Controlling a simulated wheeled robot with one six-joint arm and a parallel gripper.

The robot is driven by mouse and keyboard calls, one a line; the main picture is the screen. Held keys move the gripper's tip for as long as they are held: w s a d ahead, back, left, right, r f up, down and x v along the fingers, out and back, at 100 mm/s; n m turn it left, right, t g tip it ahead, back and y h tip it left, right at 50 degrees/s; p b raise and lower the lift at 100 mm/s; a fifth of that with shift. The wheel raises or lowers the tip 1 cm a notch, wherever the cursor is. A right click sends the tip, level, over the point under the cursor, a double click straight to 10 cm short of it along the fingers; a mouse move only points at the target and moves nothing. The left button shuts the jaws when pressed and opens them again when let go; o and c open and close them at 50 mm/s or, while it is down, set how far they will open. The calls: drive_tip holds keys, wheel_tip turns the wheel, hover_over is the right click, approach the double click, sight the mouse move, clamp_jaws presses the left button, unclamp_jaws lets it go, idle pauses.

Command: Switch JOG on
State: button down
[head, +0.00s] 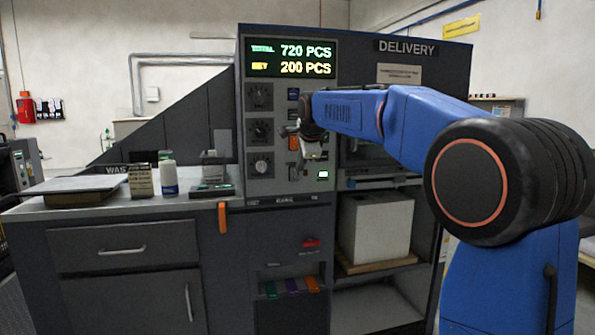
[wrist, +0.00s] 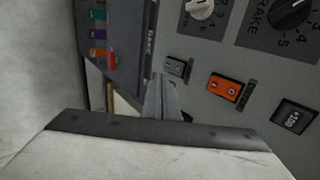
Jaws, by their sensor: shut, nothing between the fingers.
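The control panel (head: 262,112) stands below the lit display, with its knobs and switches.
The display (head: 291,59) shows 720 and 200 PCS. A lit white button (head: 323,175) is low on the right. The counter (head: 100,208) holds a white bottle (head: 168,178) and boxes. The delivery shelf (head: 376,228) is right of the panel.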

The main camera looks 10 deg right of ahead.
drive_tip(key=shift+v, duration=2.95)
drive_tip(key=shift+s+a, duration=0.1)
